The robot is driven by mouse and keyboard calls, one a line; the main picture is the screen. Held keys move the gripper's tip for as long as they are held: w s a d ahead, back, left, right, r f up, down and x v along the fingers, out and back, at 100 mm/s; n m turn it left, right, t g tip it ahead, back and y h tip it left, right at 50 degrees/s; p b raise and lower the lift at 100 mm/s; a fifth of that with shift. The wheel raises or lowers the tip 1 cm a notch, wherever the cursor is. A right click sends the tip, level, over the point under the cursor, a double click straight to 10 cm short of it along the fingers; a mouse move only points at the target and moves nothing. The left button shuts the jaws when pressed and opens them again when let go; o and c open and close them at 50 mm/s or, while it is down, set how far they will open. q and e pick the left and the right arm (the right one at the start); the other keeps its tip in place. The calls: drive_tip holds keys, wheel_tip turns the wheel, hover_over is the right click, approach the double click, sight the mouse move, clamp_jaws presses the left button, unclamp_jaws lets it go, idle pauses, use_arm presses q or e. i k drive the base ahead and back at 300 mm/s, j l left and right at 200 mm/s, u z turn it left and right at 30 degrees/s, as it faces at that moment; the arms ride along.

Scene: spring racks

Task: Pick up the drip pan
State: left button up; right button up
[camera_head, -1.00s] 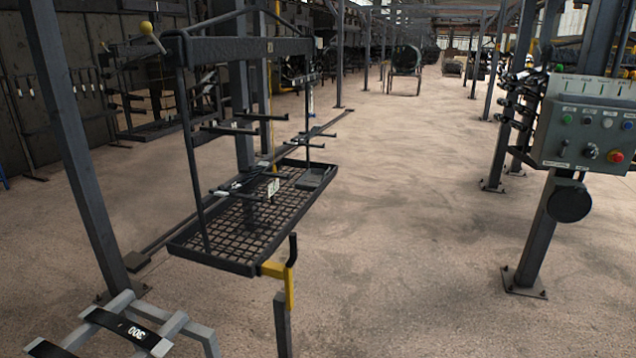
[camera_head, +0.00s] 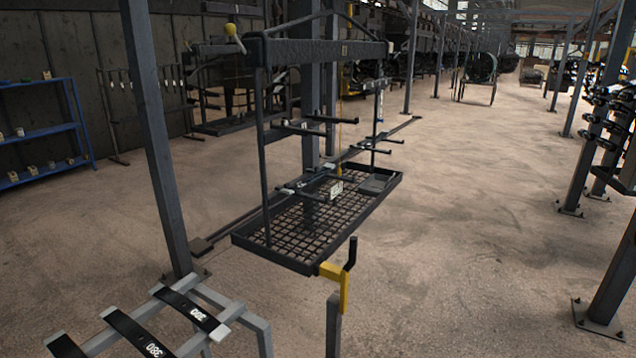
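A black rectangular pan with a mesh floor (camera_head: 384,201) is near the middle of the view, and it looks like the drip pan. It forms the bottom of a hanging frame, with an upright rod at each end and a thick dark beam (camera_head: 320,52) above. Several short bars stick out over it. A small white tag (camera_head: 336,188) shows above the mesh. A yellow bracket with a black handle (camera_head: 336,274) is at its near corner. Neither of my grippers is in view.
A grey stand with black numbered bars (camera_head: 190,309) is at the lower left, close to a dark post (camera_head: 160,150). A blue shelf (camera_head: 42,133) stands at the far left. Dark posts line the right. The floor right of the pan is clear.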

sight(379, 181)
drive_tip(key=i+l+z, duration=0.65)
drive_tip(key=i, duration=0.15)
drive_tip(key=i+l+z, duration=0.3)
drive_tip(key=i+z, duration=0.3)
drive_tip(key=i, duration=0.25)
drive_tip(key=i+l, duration=0.1)
drive_tip(key=i, duration=0.9)
drive_tip(key=i+l+u, duration=0.1)
drive_tip(key=i, duration=0.9)
